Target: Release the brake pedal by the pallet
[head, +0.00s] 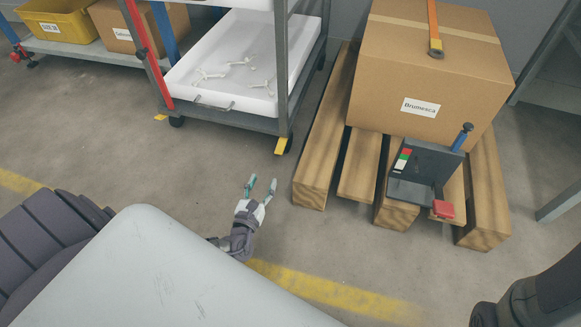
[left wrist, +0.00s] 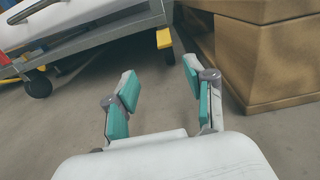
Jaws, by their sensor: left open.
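A yellow brake pedal (head: 281,146) sticks out at the foot of the grey cart's (head: 240,122) near right corner, beside the wooden pallet (head: 316,180). It also shows in the left wrist view (left wrist: 163,38), beyond the fingers. Another yellow pedal (head: 160,117) is at the cart's left corner. My left gripper (head: 262,183) is open and empty, in front of the near yellow pedal and apart from it, left of the pallet. Its teal-padded fingers spread in the left wrist view (left wrist: 158,82). My right gripper is not in view.
A large cardboard box (head: 440,65) labelled Brumesca stands on the pallet. A white tray (head: 205,97) holds several pale pieces. Floor around my left gripper is clear.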

